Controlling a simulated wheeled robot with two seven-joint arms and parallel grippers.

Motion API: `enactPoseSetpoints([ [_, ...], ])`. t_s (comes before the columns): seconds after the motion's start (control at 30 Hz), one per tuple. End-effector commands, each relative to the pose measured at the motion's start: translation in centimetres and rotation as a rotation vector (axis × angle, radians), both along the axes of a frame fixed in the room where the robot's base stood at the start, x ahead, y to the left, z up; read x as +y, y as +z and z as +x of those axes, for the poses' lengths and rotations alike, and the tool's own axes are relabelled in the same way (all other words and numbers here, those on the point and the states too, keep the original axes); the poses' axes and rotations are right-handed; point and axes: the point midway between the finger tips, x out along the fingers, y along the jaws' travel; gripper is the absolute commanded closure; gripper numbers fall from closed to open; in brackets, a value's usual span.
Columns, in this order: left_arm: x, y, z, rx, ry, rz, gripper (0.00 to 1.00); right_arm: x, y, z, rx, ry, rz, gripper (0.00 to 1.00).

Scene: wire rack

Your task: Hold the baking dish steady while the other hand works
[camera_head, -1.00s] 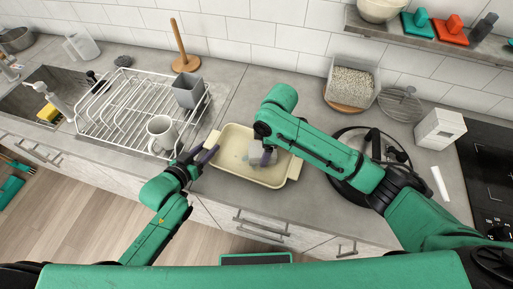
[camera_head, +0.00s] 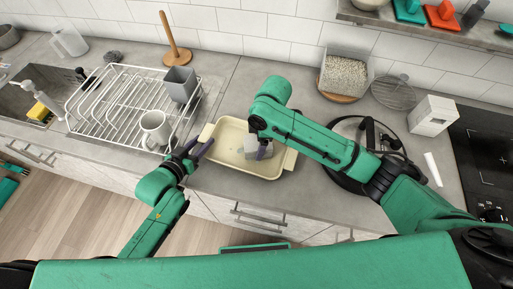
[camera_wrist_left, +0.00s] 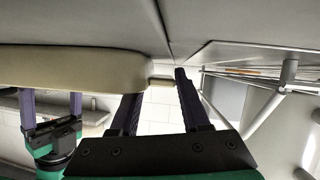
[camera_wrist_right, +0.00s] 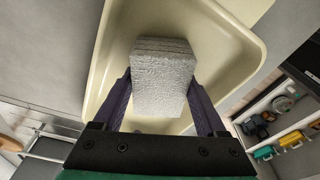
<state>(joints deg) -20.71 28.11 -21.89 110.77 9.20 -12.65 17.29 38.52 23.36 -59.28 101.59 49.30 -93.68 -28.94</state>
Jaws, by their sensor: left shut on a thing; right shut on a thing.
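The cream baking dish (camera_head: 232,133) sits on the grey counter, right of the wire rack; it also shows in the left wrist view (camera_wrist_left: 75,68) and the right wrist view (camera_wrist_right: 108,62). My left gripper (camera_head: 199,151) is shut on the dish's left end, at its handle; in the left wrist view the fingers (camera_wrist_left: 155,100) stand at that handle. My right gripper (camera_head: 262,152) is over the dish's inside, shut on a grey-white sponge-like block (camera_wrist_right: 162,80). In the head view the block (camera_head: 250,149) is partly hidden by my right arm.
The white wire rack (camera_head: 108,108) holds a white mug (camera_head: 154,128) and a grey cup (camera_head: 180,84). A black-rimmed round pan or lid (camera_head: 345,168) lies right of the dish. A wooden paper-towel stand (camera_head: 174,42) and a box of grains (camera_head: 345,76) stand behind.

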Motion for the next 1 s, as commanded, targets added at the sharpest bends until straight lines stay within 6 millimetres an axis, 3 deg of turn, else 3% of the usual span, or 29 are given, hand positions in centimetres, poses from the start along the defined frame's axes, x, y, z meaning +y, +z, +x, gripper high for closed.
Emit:
enactPoseSetpoints([
  [0.33,0.0,0.0,0.0,0.000,0.000,0.000,1.00,-0.1,-0.1,0.2,0.001,0.002,0.002,0.80],
  [0.63,0.0,0.0,0.0,0.000,0.000,0.000,1.00,1.0,0.0,-2.0,0.001,0.003,0.002,0.80],
  [1.0,0.0,0.0,0.0,0.000,0.000,0.000,1.00,0.7,-0.1,-1.5,0.000,-0.001,0.000,0.80],
])
